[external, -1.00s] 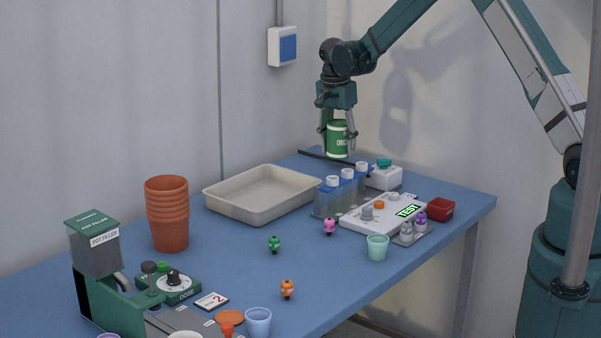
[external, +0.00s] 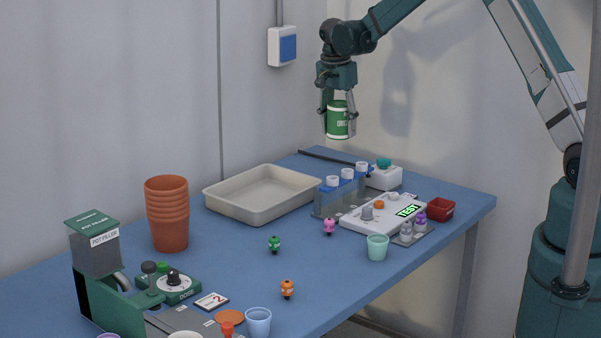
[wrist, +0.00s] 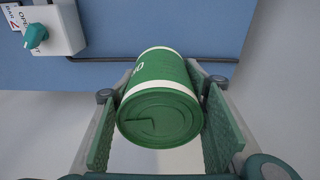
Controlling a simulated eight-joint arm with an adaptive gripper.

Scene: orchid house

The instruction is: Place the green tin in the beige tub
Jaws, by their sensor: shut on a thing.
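The green tin (external: 337,121) has white bands and white lettering. My gripper (external: 338,128) is shut on it and holds it in the air above the far end of the table. In the wrist view the tin (wrist: 160,100) lies between the two finger pads of my gripper (wrist: 160,120), its green lid end toward the camera. The beige tub (external: 262,193) is a shallow rectangular tray on the table, left of and below the tin. It looks empty.
A rack with white-capped tubes (external: 341,194) stands right of the tub. A white box with a teal knob (external: 384,176), a white panel (external: 383,214) and a red dish (external: 440,209) are further right. Stacked terracotta pots (external: 168,214) stand left of the tub.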

